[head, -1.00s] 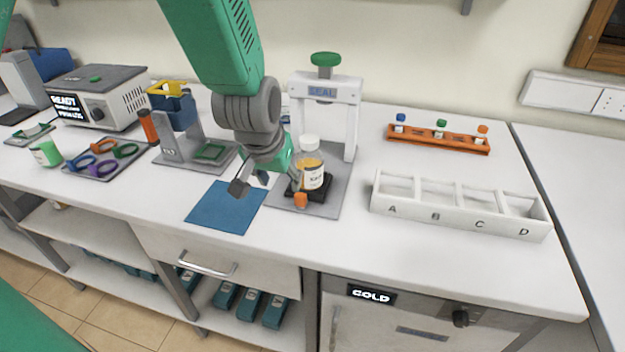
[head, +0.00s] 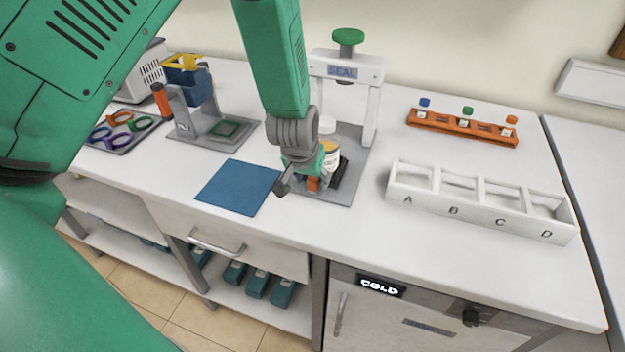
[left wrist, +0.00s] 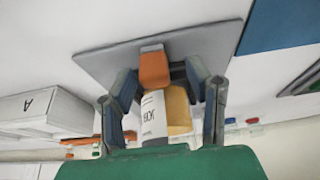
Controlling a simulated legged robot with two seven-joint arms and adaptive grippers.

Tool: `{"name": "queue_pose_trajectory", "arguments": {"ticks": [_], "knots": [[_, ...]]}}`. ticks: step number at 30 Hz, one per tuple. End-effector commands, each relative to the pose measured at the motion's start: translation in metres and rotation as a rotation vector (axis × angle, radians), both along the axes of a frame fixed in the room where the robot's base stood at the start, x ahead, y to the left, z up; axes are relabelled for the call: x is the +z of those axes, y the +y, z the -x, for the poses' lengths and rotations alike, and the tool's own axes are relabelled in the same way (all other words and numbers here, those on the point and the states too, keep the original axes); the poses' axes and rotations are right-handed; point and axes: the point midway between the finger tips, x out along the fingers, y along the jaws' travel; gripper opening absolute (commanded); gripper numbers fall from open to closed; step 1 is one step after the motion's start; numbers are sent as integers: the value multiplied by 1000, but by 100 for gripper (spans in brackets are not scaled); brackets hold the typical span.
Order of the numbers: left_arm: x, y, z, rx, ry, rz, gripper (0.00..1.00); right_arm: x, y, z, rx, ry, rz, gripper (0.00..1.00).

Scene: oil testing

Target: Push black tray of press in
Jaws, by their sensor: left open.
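The white press (head: 372,75) marked SEAL, with a green knob on top, stands on a grey base plate (head: 345,190). Its black tray (head: 342,172) sits at the front of the base, partly hidden by my gripper. A bottle (head: 331,155) with a white cap and amber contents stands on the tray. The tray's orange handle (head: 313,184) points to the front; it also shows in the left wrist view (left wrist: 154,70). My left gripper (head: 298,186) is open at the handle, with its fingers on either side of it in the left wrist view. Contact cannot be told. My right gripper is out of view.
A blue mat (head: 237,187) lies left of the press. A white rack (head: 480,208) with lettered compartments and an orange vial rack (head: 462,128) stand to the right. A grey stand with a blue container (head: 190,85) is at the left.

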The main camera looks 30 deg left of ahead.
Motion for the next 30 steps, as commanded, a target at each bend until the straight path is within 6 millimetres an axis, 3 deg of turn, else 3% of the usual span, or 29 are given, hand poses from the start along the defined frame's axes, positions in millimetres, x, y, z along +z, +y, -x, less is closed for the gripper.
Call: {"name": "queue_pose_trajectory", "arguments": {"ticks": [4,13,14,17,18,30], "knots": [[-11,0,-4,-1,0,-1,45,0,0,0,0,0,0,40],[-13,1,-6,0,-1,0,45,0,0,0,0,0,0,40],[-13,1,-6,0,-1,0,41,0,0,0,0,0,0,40],[-13,1,-6,0,-1,0,6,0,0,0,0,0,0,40],[-13,1,-6,0,-1,1,0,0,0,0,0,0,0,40],[-13,2,-7,0,0,-1,0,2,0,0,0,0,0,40]]}}
